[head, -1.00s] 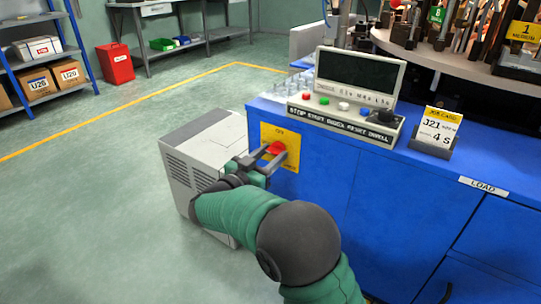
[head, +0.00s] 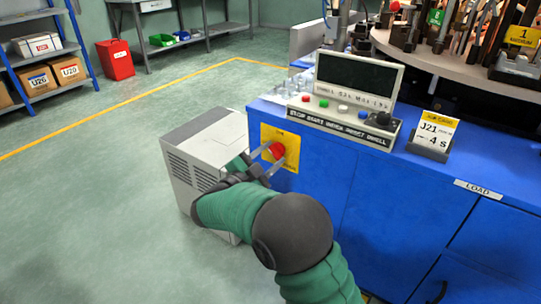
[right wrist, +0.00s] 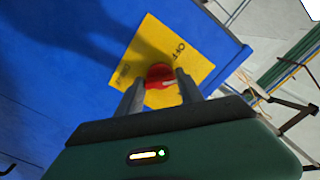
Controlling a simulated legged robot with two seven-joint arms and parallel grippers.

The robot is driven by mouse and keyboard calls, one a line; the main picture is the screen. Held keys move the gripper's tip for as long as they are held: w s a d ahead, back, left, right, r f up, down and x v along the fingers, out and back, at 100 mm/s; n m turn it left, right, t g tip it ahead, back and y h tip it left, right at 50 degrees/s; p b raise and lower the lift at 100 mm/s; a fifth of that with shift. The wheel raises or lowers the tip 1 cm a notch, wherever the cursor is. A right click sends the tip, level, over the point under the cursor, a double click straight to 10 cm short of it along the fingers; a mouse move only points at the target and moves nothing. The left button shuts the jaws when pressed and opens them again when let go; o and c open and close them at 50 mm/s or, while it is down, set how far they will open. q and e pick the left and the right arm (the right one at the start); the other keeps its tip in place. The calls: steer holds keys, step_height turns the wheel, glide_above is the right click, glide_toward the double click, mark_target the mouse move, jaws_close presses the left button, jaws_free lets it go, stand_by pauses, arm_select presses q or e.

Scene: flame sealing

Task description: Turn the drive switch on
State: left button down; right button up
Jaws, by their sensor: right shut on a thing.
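The drive switch is a red rotary knob (head: 277,150) on a yellow plate (head: 290,163) on the blue cabinet's side. My right gripper (head: 270,158) is shut on the knob, one finger on each side. In the right wrist view, the red knob (right wrist: 159,73) sits between the two fingers of the right gripper (right wrist: 159,86). The yellow plate (right wrist: 191,64) there carries the word OFF and a second, unreadable label. The fingers hide part of the knob, and its exact angle is hard to tell. My left gripper is out of view.
A control panel (head: 345,120) with several buttons and a dark screen (head: 357,78) stands on the blue cabinet (head: 375,200). A job card (head: 434,133) stands to its right. A grey vented box (head: 215,140) stands on the floor close beside my right arm.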

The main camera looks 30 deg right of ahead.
steer(key=m+b, duration=0.1)
steer(key=m, duration=0.2)
steer(key=m+b, duration=0.1)
steer(key=m, duration=0.2)
steer(key=m+b, duration=0.2)
steer(key=m, duration=0.1)
steer(key=shift+f+m, duration=0.25)
steer(key=shift+m, duration=0.05)
stand_by(0.4)
steer(key=o, duration=1.4)
steer(key=shift+r, duration=0.15)
